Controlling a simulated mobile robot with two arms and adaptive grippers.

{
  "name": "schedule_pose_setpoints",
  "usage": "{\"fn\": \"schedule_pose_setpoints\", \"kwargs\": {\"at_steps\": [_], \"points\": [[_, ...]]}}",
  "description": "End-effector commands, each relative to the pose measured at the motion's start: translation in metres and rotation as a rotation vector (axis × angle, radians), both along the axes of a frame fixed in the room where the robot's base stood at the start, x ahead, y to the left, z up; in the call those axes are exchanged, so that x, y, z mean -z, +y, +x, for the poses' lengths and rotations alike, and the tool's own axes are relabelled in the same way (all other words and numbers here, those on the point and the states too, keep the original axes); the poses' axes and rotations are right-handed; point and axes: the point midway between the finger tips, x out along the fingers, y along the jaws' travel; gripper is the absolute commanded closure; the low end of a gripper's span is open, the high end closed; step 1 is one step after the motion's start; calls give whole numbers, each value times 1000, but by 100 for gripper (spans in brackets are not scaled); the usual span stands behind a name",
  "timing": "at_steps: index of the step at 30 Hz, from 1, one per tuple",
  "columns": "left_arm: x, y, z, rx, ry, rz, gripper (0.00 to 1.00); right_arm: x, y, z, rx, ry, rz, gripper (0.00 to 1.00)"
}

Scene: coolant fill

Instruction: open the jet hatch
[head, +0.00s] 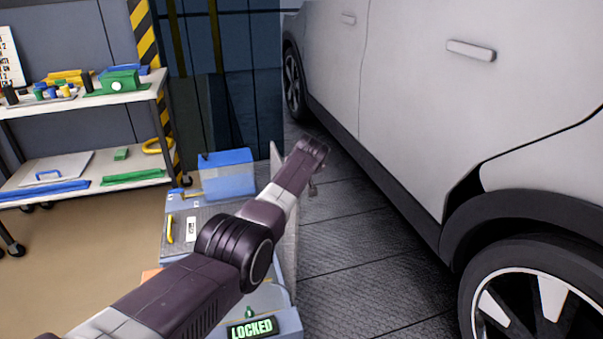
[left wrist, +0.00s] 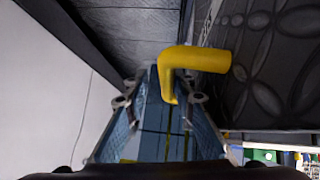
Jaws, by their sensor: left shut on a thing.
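An upright grey panel, apparently the jet hatch (head: 289,230), stands along the right side of the low machine (head: 265,325) in the head view. In the left wrist view its dark patterned face (left wrist: 275,60) is at the right, with a bent yellow handle (left wrist: 195,58) standing out from it. My left gripper (head: 315,188) is at the far end of the panel, mostly hidden behind my wrist. In the left wrist view its fingers (left wrist: 160,98) are around the handle's bent end, shut on it. My right gripper is not in view.
A white car (head: 400,110) stands to the right, with a strip of floor (head: 345,250) between it and the machine. A lit "LOCKED" sign (head: 252,328) is on the machine's front. A blue container (head: 227,175) stands behind. A shelf cart (head: 90,185) is at the left.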

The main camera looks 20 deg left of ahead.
Motion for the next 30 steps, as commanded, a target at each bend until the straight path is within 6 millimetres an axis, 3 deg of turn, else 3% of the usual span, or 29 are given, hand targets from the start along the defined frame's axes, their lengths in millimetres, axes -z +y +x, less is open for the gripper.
{"fn": "schedule_pose_setpoints", "kwargs": {"at_steps": [10, 30], "points": [[-5, -10, -11, 5, 8, -7, 81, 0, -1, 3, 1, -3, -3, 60], [-61, -30, -56, 3, -5, -4, 81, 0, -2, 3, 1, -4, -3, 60]]}}
